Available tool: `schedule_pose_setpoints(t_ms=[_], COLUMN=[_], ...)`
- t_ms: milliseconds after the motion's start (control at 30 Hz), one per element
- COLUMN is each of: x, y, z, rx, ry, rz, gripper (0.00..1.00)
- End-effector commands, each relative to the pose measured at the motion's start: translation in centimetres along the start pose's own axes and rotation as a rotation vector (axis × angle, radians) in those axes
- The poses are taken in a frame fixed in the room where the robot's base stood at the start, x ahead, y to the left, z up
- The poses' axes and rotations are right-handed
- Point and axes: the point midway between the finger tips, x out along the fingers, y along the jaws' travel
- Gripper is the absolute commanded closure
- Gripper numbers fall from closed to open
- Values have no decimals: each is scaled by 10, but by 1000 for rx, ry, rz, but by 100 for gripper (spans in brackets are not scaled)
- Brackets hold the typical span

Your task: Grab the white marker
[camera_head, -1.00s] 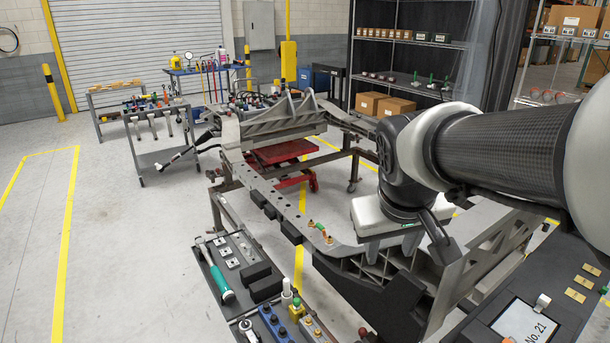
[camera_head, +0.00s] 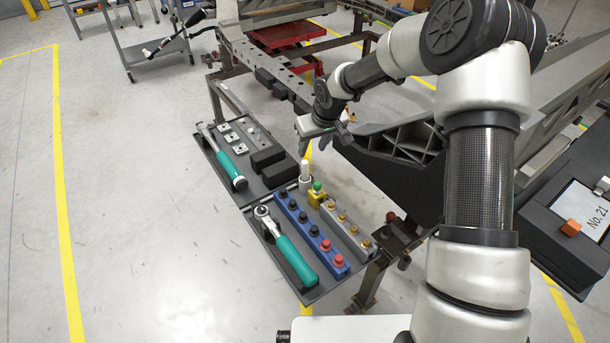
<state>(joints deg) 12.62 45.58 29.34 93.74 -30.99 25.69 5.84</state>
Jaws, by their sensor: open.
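The white marker (camera_head: 304,172) appears as a small white upright cylinder near the back right part of the tool tray, beside a yellow block with a green top (camera_head: 316,193). My gripper (camera_head: 316,147) is above and slightly behind the marker in the picture, with its fingers pointing down. It is open, with nothing seen between the fingers. The marker is apart from the fingers and its lower end is partly hard to make out.
The dark tray (camera_head: 238,198) holds a teal-handled hammer (camera_head: 232,170), a teal-handled ratchet (camera_head: 290,255), black blocks (camera_head: 273,168), a blue strip with knobs (camera_head: 310,235) and a grey strip (camera_head: 346,228). The chassis frame (camera_head: 390,150) stands close on the right. Floor at left is clear.

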Motion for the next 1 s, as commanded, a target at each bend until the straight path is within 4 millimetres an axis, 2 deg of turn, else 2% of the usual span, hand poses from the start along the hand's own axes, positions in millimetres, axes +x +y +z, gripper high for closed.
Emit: schedule_pose_setpoints(t_ms=[33, 100, 300, 567, 800, 1000], x=[16, 31, 69, 88, 124, 136], y=[-1, -1, -1, 0, -1, -1], z=[2, 2, 1, 1, 1, -1], rx=[0, -1, -1, 0, 1, 0], ry=[-2, -1, -1, -1, -3, 0], rz=[-3, -2, -1, 0, -1, 0], gripper=[59, 59, 59, 59, 59, 59])
